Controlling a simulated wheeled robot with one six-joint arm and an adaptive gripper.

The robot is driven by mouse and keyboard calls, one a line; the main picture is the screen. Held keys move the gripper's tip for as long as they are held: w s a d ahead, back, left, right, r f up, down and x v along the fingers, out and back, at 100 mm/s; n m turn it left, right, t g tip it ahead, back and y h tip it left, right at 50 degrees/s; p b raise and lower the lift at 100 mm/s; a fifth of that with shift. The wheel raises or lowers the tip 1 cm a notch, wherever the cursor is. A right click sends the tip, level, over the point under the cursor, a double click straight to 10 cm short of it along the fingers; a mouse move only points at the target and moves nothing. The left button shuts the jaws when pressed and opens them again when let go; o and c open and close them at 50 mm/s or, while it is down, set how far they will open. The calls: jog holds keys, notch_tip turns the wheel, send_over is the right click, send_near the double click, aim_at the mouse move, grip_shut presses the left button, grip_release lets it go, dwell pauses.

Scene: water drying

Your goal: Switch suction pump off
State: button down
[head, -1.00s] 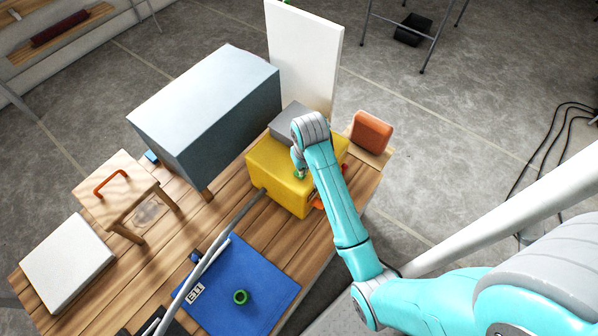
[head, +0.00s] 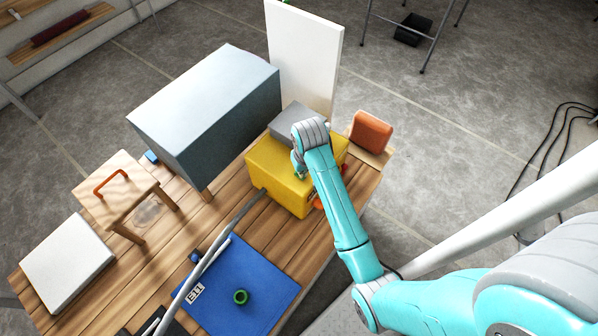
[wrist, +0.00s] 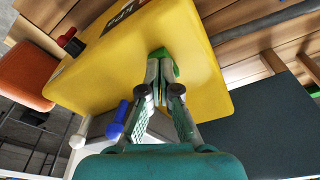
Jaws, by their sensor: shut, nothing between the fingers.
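The suction pump appears to be the yellow box (head: 270,168) at the right end of the wooden table. It fills the upper middle of the wrist view (wrist: 195,40), with dark lettering on one face. A red and black knob or switch (wrist: 70,42) sticks out at its left edge there; I cannot tell its setting. My gripper (wrist: 162,72) is shut, with its fingertips together against or just in front of the yellow face. A green piece (wrist: 161,56) shows at the tips; I cannot tell whether it belongs to the box. In the head view my arm hides part of the box.
A grey-blue box (head: 205,105) stands left of the pump, and a white panel (head: 305,55) behind it. An orange block (head: 371,132) is to its right.

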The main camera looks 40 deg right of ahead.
jog(key=shift+r, duration=3.5)
jog(key=s+a+f+t, duration=0.1)
jog(key=s+f, duration=0.1)
jog(key=s+a+f+t, duration=0.1)
jog(key=s+a+f, duration=0.1)
jog(key=f, duration=0.1)
jog(key=s+a+f+n, duration=0.1)
jog(key=s+a+f, duration=0.1)
jog(key=shift+a+f+t+h, duration=0.15)
jog(key=shift+f+t+h, duration=0.15)
jog(key=shift+f+t, duration=0.1)
jog(key=s+a+r+n+t, duration=0.1)
jog(key=s+a+r+t, duration=0.25)
jog(key=s, duration=0.55)
jog(key=s+a+r+n+t, duration=0.1)
jog(key=s+a+r+t, duration=0.2)
jog(key=s, duration=0.5)
jog(key=s+a+r+t+y, duration=0.1)
jog(key=s+a+r+t, duration=0.2)
jog(key=s+r, duration=0.6)
notch_tip(320, 180, up, 2)
jog(key=shift+r+n+t, duration=0.2)
jog(key=shift+n+t, duration=0.15)
jog(key=shift+n, duration=0.05)
